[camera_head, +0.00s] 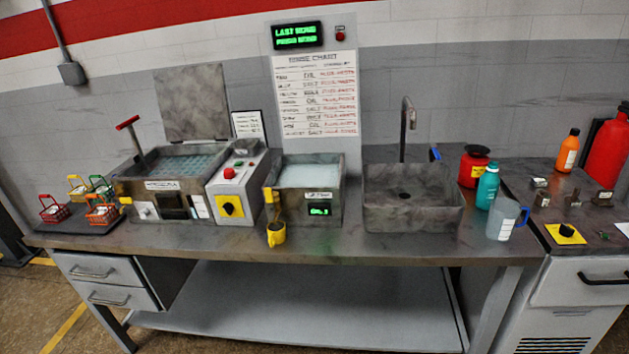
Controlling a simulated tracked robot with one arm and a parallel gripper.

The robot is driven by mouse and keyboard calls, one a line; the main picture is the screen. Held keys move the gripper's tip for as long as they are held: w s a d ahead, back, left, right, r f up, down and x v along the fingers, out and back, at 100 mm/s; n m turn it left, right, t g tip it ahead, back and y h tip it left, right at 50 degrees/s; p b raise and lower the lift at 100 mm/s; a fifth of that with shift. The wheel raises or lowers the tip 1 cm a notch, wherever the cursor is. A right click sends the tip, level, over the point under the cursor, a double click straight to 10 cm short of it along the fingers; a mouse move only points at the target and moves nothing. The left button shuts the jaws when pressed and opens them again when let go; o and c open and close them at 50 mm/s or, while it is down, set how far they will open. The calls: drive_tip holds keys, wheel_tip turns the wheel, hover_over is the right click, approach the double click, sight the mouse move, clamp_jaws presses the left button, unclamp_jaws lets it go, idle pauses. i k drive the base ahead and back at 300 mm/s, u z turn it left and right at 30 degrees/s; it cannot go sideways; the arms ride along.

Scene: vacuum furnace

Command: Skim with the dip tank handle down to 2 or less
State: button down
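A small grey open tank (307,174) with pale liquid stands in the middle of the bench. Its front has a white label and a small green-lit display (319,211), too blurred to read surely. A yellow handle or spout (269,195) shows at the tank's left front edge, and a yellow cup (276,235) is just below it. A larger grey tank (180,163) to the left holds bluish liquid and a dark mesh. A lever with a red crossbar (127,122) rises at its left side. My gripper is not in view.
Small coloured baskets (101,215) stand at the left end. A sink (413,200), bottles and a clear jug (503,217) are to the right. A wall chart (315,95) hangs behind.

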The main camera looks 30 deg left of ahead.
sight(267, 191)
drive_tip(key=u, duration=0.15)
drive_tip(key=i, duration=1)
drive_tip(key=u, duration=0.5)
